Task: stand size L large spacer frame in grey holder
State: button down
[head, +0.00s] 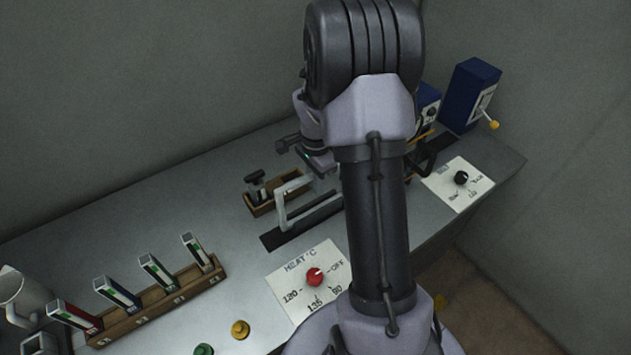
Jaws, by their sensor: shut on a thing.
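A light grey, squared frame (281,208), which looks like the spacer frame, stands upright over a long dark grey strip (274,240), which may be the holder. Its left upright reaches down to the strip or just above it; I cannot tell whether it is seated. My gripper (318,167) is at the frame's upper right and is shut on it. My arm hides the frame's right part and the strip's far end. I cannot read a size mark on the frame.
A wooden tray (262,208) with a dark tool stands close behind the frame. A wooden rack (160,306) with several slim boxes is at the left. A red heat knob (315,277) is in front; a blue box (469,95) stands at the back right. Bench between rack and tray is clear.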

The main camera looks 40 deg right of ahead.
jog(key=shift+f+b, duration=0.3)
jog(key=c, duration=1.3)
grip_release()
notch_tip(320, 180, up, 18)
jog(key=f+p, duration=0.1)
jog(key=p, duration=0.4)
jog(key=s+a+r+n+t+b, duration=0.15)
jog(key=s+a+n+b, duration=0.25)
jog(key=a, duration=0.4)
jog(key=s+a+r+n+t+b, duration=0.1)
jog(key=s+a+n+t+b, duration=0.15)
jog(key=a+b, duration=0.4)
jog(key=s+a+f+n, duration=0.1)
jog(key=s+a+n, duration=0.1)
jog(key=s+a, duration=0.1)
jog(key=s+a+f+n+t+y+b, duration=0.1)
jog(key=s+a+f+n, duration=0.1)
jog(key=s+a+n, duration=0.1)
jog(key=s+a+f+n+y+b, duration=0.1)
jog(key=s+a+n, duration=0.1)
jog(key=s+a, duration=0.2)
jog(key=shift+s+a+f+n+t, duration=0.15)
jog(key=shift+s+f+n+t, duration=0.1)
jog(key=shift+s+n+t, duration=0.2)
